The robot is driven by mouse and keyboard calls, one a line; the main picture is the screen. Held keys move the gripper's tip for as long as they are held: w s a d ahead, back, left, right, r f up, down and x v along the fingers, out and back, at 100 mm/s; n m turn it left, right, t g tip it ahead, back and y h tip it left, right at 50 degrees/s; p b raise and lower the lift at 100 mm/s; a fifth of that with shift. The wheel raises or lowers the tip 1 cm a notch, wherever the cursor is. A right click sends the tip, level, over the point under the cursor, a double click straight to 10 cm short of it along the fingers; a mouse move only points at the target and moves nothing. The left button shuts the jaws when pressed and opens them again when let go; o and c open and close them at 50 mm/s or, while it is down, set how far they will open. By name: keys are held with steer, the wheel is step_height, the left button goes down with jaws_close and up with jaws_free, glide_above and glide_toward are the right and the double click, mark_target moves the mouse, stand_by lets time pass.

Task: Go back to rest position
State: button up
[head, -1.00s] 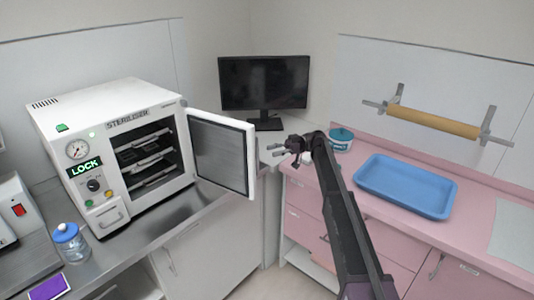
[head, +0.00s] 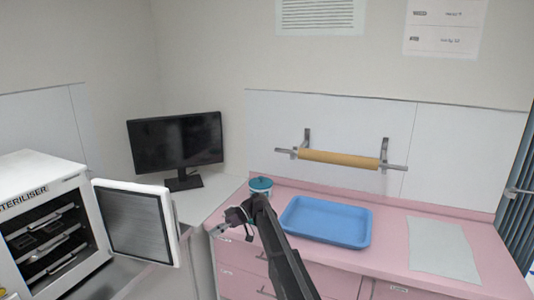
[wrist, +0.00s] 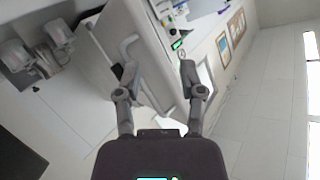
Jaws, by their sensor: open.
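My gripper (head: 222,229) is at the end of my dark arm in the middle of the head view, over the front left corner of the pink counter. In the wrist view my gripper (wrist: 157,80) shows two fingers spread apart with nothing between them. The steriliser (head: 42,225) stands at the left of the head view with its door (head: 140,222) wide open and racks inside. A gap lies between the door and my gripper.
A blue tray (head: 326,221) and a pale sheet (head: 442,250) lie on the pink counter (head: 395,230). A small teal-lidded tub (head: 260,187) stands behind my arm. A monitor (head: 175,143) stands in the corner. A paper roll (head: 340,159) hangs on the wall.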

steer(key=s+d+f+m+t+h, duration=0.3)
steer(key=s+d+m, duration=0.3)
steer(key=d, duration=0.6)
steer(key=s+d+f+m+t+h, duration=0.2)
steer(key=s+d+f+m+h, duration=0.3)
steer(key=d, duration=0.7)
steer(key=s+d+f+m+t+h, duration=0.3)
steer(key=s+d+f+m, duration=0.2)
steer(key=s+d+m, duration=0.4)
steer(key=s+d, duration=0.3)
steer(key=shift+s+t+h, duration=0.2)
steer(key=shift+t+h, duration=0.1)
steer(key=shift+h, duration=0.1)
